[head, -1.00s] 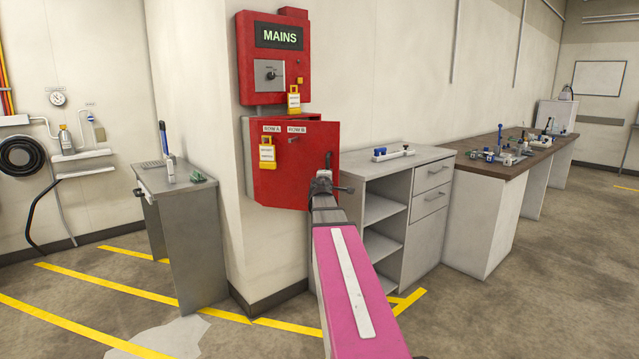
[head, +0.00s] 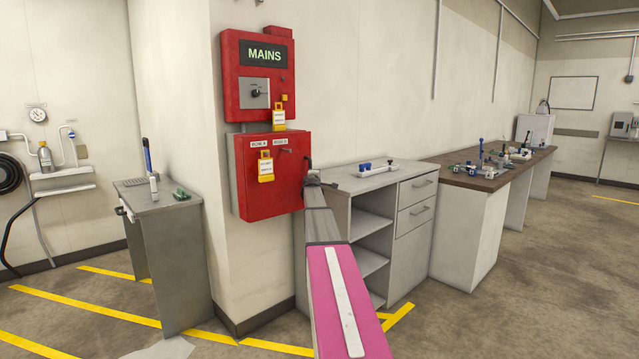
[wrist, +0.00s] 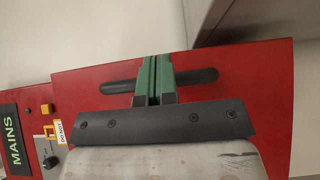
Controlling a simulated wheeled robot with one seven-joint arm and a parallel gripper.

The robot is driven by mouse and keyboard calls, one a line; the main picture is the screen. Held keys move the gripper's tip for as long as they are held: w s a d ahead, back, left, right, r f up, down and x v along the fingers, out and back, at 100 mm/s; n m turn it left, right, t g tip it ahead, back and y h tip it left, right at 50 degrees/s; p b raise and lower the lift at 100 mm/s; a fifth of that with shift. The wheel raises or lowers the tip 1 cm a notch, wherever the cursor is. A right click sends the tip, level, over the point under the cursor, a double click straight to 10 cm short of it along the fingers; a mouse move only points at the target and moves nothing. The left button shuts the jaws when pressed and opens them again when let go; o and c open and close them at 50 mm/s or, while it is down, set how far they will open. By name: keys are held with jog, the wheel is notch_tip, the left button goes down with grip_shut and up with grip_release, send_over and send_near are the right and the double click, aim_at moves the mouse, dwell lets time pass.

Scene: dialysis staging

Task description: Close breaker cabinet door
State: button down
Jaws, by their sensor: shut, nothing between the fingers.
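The breaker cabinet (head: 245,200) is the lower red box on the wall, labelled ROW A and ROW B. Its front door (head: 285,190) looks flush with the box in the head view; a small gap cannot be ruled out. A dark bar handle (head: 308,164) shows at its right side, and also in the wrist view (wrist: 195,77). My gripper (wrist: 156,62) has its green fingers shut and empty, over the middle of the handle against the red door face (wrist: 240,110). In the head view, my gripper (head: 312,180) is at the door's right edge; contact cannot be told.
A red MAINS panel (head: 240,85) hangs above, with a yellow tag (head: 278,118) below it. Another yellow tag (head: 265,168) hangs on the cabinet front. A grey shelf unit (head: 385,225) stands right of my arm; a grey side table (head: 165,250) stands left.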

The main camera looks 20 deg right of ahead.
dwell(0.3)
jog(key=s+d, duration=0.6)
jog(key=s, duration=0.6)
jog(key=shift+d, duration=0.4)
jog(key=s+a+f+m+g+y, duration=0.1)
jog(key=s+a+f+m+g, duration=0.2)
jog(key=s+a+f, duration=0.45)
jog(key=s+a+f+m+g+y, duration=0.1)
jog(key=s+a+f+m+g, duration=0.2)
jog(key=a+f, duration=0.65)
jog(key=s+a+f+m+g+y, duration=0.2)
jog(key=s+a+f+m, duration=0.1)
jog(key=s+a+f, duration=0.6)
jog(key=s+a+f+m+g+y, duration=0.1)
jog(key=s+a+f+g, duration=0.1)
jog(key=s+a+f, duration=0.2)
jog(key=s+a+f+g+y, duration=0.2)
jog(key=s+a+f, duration=0.2)
jog(key=s+a, duration=0.5)
jog(key=s+a+f+m+g+y, duration=0.1)
jog(key=s+a+f+g+y, duration=0.1)
jog(key=s+a, duration=0.5)
notch_tip(320, 180, down, 2)
jog(key=shift+s+a+f+m+g, duration=0.3)
jog(key=shift+s+g, duration=0.2)
jog(key=shift+s, duration=0.25)
